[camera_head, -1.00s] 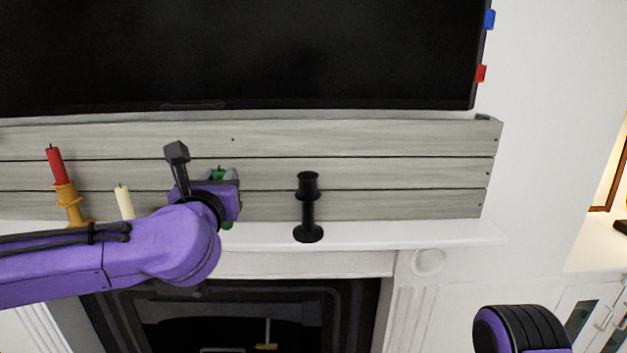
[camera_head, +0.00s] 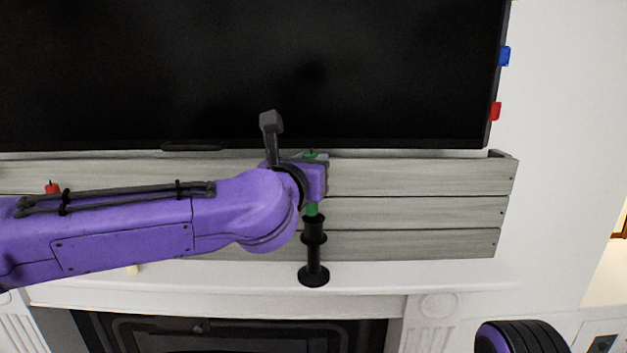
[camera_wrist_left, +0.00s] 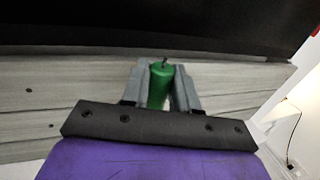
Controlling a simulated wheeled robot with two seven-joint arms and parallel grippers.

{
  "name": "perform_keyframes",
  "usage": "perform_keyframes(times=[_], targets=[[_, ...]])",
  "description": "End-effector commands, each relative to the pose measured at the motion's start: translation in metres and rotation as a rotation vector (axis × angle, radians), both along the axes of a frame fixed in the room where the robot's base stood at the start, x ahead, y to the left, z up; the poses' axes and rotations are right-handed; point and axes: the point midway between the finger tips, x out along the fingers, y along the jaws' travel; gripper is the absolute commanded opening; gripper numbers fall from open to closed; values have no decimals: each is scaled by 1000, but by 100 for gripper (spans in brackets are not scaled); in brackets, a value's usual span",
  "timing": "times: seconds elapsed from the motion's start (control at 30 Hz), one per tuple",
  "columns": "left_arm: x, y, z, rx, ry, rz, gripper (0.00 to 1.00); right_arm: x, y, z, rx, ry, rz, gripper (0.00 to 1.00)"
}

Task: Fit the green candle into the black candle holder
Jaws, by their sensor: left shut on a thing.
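The black candle holder (camera_head: 314,252) stands upright on the white mantel, right of my left arm in the head view. My left gripper (camera_head: 313,166) is above it, shut on the green candle (camera_head: 312,209). The candle is upright, its lower end showing under the gripper at the holder's top cup. I cannot tell whether it is inside the cup or just above it. In the left wrist view, the green candle (camera_wrist_left: 160,86) with its dark wick sits between the two grey fingers of my left gripper (camera_wrist_left: 161,92). My right gripper is out of view.
A black screen (camera_head: 250,75) hangs above the grey plank backing (camera_head: 420,208). A red candle (camera_head: 52,187) shows behind my left arm, and a pale candle (camera_head: 132,270) is mostly hidden. The mantel (camera_head: 420,276) is clear right of the holder.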

Motion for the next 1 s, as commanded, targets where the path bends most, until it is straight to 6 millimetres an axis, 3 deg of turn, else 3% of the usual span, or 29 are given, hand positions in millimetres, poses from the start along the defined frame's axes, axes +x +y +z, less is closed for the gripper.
perform_keyframes(times=[0.3,0.53,0.57,0.6,0.9,1.0], targets=[[11,-7,-41,2,0,2,0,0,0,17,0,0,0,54],[11,-6,-46,-2,-2,3,0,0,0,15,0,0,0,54],[11,-6,-46,-1,-1,4,38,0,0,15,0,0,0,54],[11,-6,-46,-2,-2,4,51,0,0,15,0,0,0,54],[10,-5,-46,-2,-2,4,54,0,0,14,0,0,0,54],[1,-2,-47,-2,-3,4,54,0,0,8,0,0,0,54]])
